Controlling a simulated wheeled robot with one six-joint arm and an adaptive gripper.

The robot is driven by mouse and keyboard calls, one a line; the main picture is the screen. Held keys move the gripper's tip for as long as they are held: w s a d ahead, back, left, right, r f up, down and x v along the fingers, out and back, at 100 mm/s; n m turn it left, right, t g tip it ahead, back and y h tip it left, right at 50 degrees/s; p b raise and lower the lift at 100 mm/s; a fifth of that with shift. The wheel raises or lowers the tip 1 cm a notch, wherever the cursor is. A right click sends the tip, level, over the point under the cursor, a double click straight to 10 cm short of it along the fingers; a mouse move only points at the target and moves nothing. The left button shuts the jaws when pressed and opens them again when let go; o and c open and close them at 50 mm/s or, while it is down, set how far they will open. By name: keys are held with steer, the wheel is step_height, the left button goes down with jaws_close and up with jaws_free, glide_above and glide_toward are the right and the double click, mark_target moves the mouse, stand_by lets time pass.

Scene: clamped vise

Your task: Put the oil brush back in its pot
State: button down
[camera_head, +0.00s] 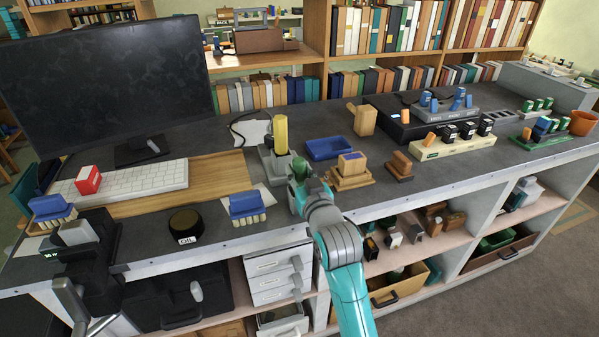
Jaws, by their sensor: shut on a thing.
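The oil pot (186,224) is a short, round black pot with a white "OIL" label, standing near the front edge of the desk. Its top looks dark, and no brush shows in it. My gripper (297,170) is over the desk to the right of the pot, close in front of the grey vise (273,165). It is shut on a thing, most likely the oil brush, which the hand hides. I cannot tell whether the held thing touches the vise. A yellow cylinder (281,134) stands upright at the vise.
Blue-backed brushes (246,206) (52,211) lie on either side of the pot. A keyboard (130,182) and red-and-white box (88,180) are behind it to the left. A blue tray (329,148) and wooden blocks (351,168) are right of my gripper.

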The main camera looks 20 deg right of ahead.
steer(key=shift+f, duration=0.1)
steer(key=c, duration=0.8)
jaws_free()
steer(key=shift+c, duration=0.2)
steer(key=s, duration=1.2)
